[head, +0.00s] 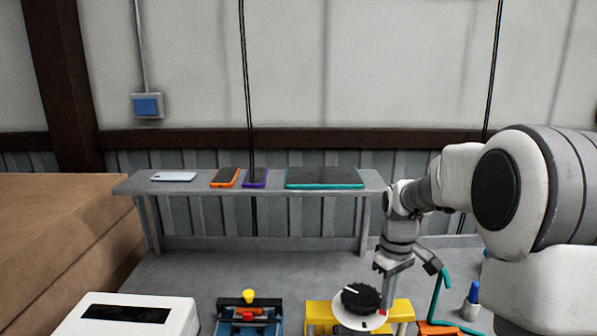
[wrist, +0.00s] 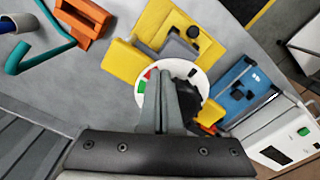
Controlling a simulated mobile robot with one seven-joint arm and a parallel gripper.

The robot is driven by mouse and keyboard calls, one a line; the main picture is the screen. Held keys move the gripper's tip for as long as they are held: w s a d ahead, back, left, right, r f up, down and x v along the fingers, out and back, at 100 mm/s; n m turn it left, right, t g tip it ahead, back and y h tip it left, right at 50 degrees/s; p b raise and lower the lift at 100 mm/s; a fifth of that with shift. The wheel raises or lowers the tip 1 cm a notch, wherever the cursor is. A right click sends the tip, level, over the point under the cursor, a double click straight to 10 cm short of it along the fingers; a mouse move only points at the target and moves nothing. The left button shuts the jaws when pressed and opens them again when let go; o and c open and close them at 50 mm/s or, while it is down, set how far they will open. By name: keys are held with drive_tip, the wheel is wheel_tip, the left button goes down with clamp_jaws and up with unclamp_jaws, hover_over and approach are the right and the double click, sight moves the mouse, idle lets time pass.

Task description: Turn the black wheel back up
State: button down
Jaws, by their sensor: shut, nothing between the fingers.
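The black wheel (head: 360,299) sits on a white round dial plate (head: 342,315) on a yellow unit (head: 318,312) at the front of the head view. A white line marks the wheel's top. In the wrist view the wheel (wrist: 187,88) is partly hidden behind my fingers, and the plate (wrist: 143,98) shows a red and a green patch. My gripper (head: 383,300) points down at the wheel's right side, fingers together and empty. In the wrist view the gripper (wrist: 172,78) overlaps the plate and wheel edge. I cannot tell whether it touches the wheel.
A blue unit (head: 262,318) with a yellow knob stands left of the yellow one, then a white box (head: 180,312). A grey shelf (head: 270,190) holds phones and a tablet behind.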

wheel_tip(320, 180, up, 6)
drive_tip(key=p, duration=0.4)
drive_tip(key=shift+f, duration=0.1)
drive_tip(key=shift+a, duration=0.1)
drive_tip(key=shift+s+a+m+p, duration=0.55)
drive_tip(key=shift+s+a+m, duration=0.4)
drive_tip(key=shift+a+m, duration=2.35)
drive_tip(key=shift+n, duration=0.3)
drive_tip(key=f+b, duration=0.4)
drive_tip(key=f, duration=0.2)
drive_tip(key=shift+a+b, duration=0.2)
drive_tip(key=shift+b, duration=0.15)
drive_tip(key=shift+w+d, duration=0.1)
drive_tip(key=shift+w, duration=0.15)
